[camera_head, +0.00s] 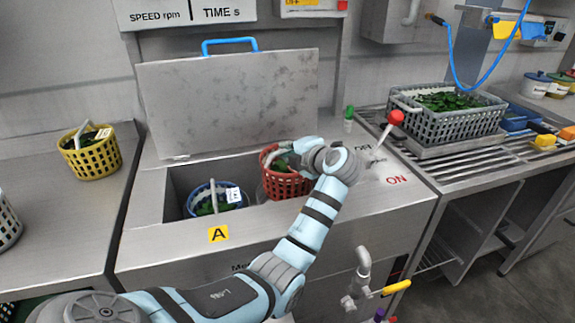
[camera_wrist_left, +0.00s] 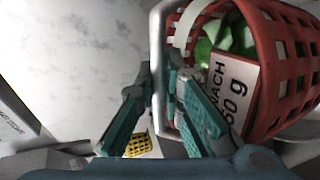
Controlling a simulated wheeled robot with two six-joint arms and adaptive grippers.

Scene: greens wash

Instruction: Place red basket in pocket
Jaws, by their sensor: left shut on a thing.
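The red basket (camera_head: 287,186) hangs upright at the right part of the open well of the steel washer (camera_head: 150,222). I cannot tell how deep it sits. My left gripper (camera_head: 287,149) is shut on its pale handle. In the left wrist view the two fingers (camera_wrist_left: 168,85) close around the white handle bar (camera_wrist_left: 158,55), beside the red basket (camera_wrist_left: 290,60) with green leaves and a white weight label inside. A blue basket (camera_head: 213,191) with greens and a tag stands in the left part of the well. My forearm and the red basket hide the well's right part.
The raised lid (camera_head: 230,95) stands behind the well. A red-knobbed lever (camera_head: 394,118) rises to the right. A yellow basket (camera_head: 92,155) is on the left counter; a grey crate of greens (camera_head: 450,125) stands on the right rack. A yellow "A" label (camera_head: 218,234) marks the front rim.

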